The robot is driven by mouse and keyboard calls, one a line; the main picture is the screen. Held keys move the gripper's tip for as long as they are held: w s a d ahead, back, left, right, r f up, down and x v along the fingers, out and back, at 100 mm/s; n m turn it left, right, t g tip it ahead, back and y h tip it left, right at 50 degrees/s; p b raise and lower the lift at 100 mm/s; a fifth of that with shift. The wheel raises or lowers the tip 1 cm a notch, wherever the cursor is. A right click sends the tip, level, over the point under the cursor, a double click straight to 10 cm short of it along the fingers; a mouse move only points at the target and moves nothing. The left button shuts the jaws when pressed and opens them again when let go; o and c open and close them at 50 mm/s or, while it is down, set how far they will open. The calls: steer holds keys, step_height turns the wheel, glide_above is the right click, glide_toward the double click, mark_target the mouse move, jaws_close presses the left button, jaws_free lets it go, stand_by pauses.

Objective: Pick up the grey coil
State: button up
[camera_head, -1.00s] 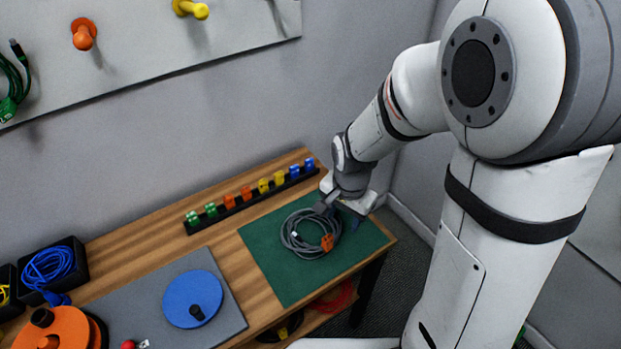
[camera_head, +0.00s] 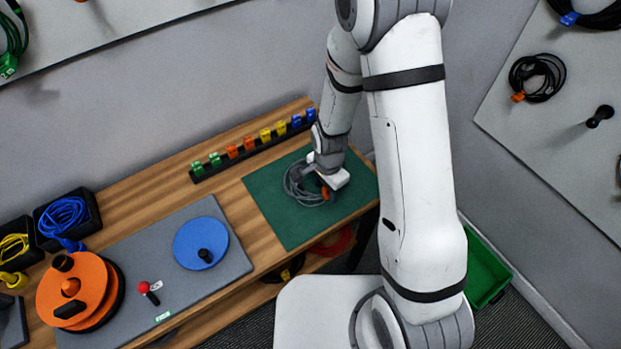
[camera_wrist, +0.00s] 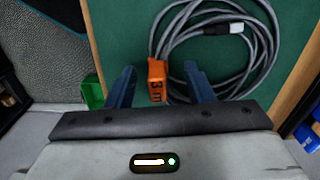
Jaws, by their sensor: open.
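The grey coil (camera_head: 296,184) lies on the green mat (camera_head: 275,222), partly hidden by my gripper in the head view. In the wrist view the coil (camera_wrist: 268,40) shows large, with a dark plug that has a light tip. Its orange tag (camera_wrist: 157,82), marked "3 m", appears between my two blue fingers. My gripper (camera_wrist: 161,74) is open, its fingers spread on either side of the tag. In the head view my gripper (camera_head: 322,184) is over the coil's right side. I cannot tell how far the fingertips are above the mat.
A rack of coloured clips (camera_head: 250,145) runs behind the mat. A grey board with a blue disc (camera_head: 200,243) and an orange reel (camera_head: 75,290) are to the left. Black boxes with blue (camera_head: 62,217) and yellow cables stand at far left. A green crate (camera_head: 485,270) is on the floor.

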steer(key=shift+f, duration=0.9)
steer(key=shift+c, duration=0.6)
jaws_close()
